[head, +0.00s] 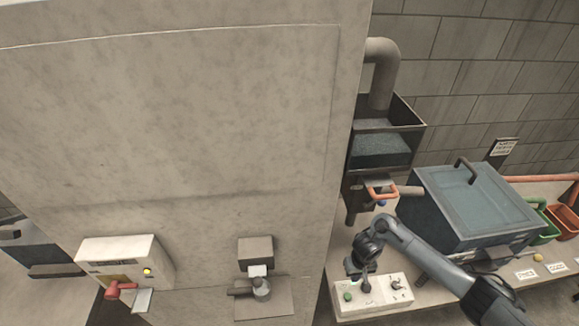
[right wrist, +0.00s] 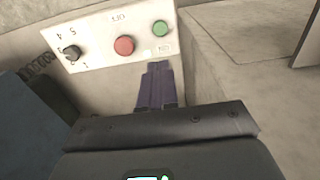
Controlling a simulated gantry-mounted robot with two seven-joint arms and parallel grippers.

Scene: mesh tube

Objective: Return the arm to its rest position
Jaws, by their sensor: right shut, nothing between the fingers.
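My right arm (head: 430,250) comes in from the lower right in the head view. It bends down so that the right gripper (head: 366,284) hangs over the white control box (head: 378,305). In the right wrist view the fingers of the right gripper (right wrist: 158,66) are together and empty. They point toward the control panel (right wrist: 92,57), just below its red button (right wrist: 124,45) and green button (right wrist: 161,28). I cannot tell whether the fingertips touch the box. In the head view the gripper hides the red button. My left gripper is not in view.
A large blue-grey lidded box (head: 470,205) stands right beside the right arm. A hopper (head: 385,145) with an orange handle (head: 381,193) is behind the gripper. A tall pale cabinet (head: 180,120) fills the left. Green (head: 545,228) and orange bins (head: 565,222) stand far right.

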